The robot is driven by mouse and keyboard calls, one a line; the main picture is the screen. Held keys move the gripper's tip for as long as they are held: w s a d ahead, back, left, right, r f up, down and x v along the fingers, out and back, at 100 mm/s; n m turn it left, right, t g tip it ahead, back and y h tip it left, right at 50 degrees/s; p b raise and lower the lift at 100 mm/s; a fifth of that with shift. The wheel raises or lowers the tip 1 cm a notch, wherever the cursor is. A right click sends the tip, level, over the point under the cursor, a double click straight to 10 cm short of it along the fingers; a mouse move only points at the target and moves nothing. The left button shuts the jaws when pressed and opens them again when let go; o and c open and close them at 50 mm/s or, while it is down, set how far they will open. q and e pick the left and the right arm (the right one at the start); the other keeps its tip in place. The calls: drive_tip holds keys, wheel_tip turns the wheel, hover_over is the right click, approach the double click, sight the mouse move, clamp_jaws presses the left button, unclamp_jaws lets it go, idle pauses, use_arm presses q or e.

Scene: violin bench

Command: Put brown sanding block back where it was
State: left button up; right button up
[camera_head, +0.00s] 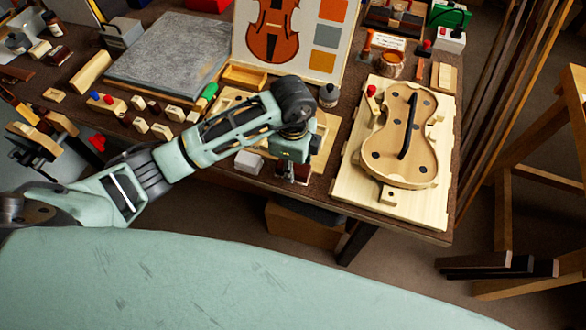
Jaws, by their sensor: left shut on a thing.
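My left gripper (293,172) reaches in from the left and points down at the front edge of the bench, near its middle. It is shut on a small dark brown block, which I take to be the brown sanding block (292,174); the fingers and wrist hide most of it. I cannot tell whether the block touches the bench. A pale wooden board (325,133) lies partly hidden behind my wrist. My right gripper is not in view.
A violin body in a wooden mould (400,165) lies to the right of my gripper. A small whitish block (249,161) sits close on the left. Several small blocks, a grey stone slab (165,72) and a dark bottle (328,96) crowd the bench (225,172).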

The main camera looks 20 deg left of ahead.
use_arm(q)
drive_tip(key=shift+f, duration=1.4)
drive_tip(key=o, duration=1.1)
wheel_tip(320, 180, up, 12)
drive_tip(key=shift+r+b, duration=0.1)
drive_tip(key=shift+b, duration=0.35)
